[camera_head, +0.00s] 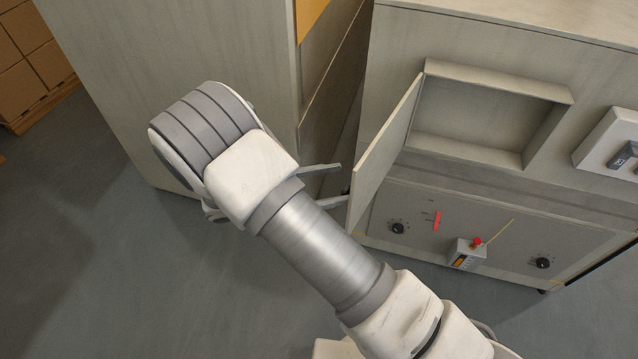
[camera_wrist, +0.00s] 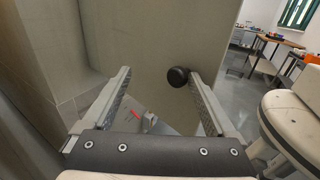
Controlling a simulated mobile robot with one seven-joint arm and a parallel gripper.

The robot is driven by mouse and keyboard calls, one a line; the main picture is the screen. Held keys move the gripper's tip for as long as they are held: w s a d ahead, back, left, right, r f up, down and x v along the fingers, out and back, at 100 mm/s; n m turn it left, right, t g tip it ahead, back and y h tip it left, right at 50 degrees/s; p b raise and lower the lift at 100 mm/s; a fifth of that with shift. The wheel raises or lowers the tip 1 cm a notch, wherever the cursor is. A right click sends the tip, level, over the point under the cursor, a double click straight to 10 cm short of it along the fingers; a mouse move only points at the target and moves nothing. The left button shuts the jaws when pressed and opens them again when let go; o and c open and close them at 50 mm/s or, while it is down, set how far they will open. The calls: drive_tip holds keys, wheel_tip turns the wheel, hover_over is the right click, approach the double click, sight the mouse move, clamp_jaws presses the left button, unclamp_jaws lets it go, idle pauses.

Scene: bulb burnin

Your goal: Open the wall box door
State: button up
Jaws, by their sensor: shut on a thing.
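The wall box (camera_head: 485,118) is a shallow open recess in the grey cabinet front in the head view. Its pale door (camera_head: 383,150) is swung well out from the left side of the box. A dark round knob (camera_wrist: 178,77) shows on the door face in the wrist view, beside the right fingertip. My gripper (camera_head: 338,183) is at the door's outer face, near its free edge. It also shows in the wrist view (camera_wrist: 161,72), where the fingers look apart. I am shut on the knob, though contact at the left finger is not clear.
A tall pale cabinet (camera_head: 200,60) stands left of the box. Below the box is a panel with black dials (camera_head: 398,228), a red strip (camera_head: 437,221) and a small grey box with a red button (camera_head: 468,252). A grey switch unit (camera_head: 610,145) is at the right. Floor at lower left is clear.

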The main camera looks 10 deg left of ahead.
drive_tip(key=shift+w, duration=0.25)
drive_tip(key=v, duration=1.7)
drive_tip(key=shift+s+a+b, duration=0.2)
drive_tip(key=shift+s+b, duration=0.05)
drive_tip(key=shift+b, duration=0.2)
drive_tip(key=shift+a, duration=0.1)
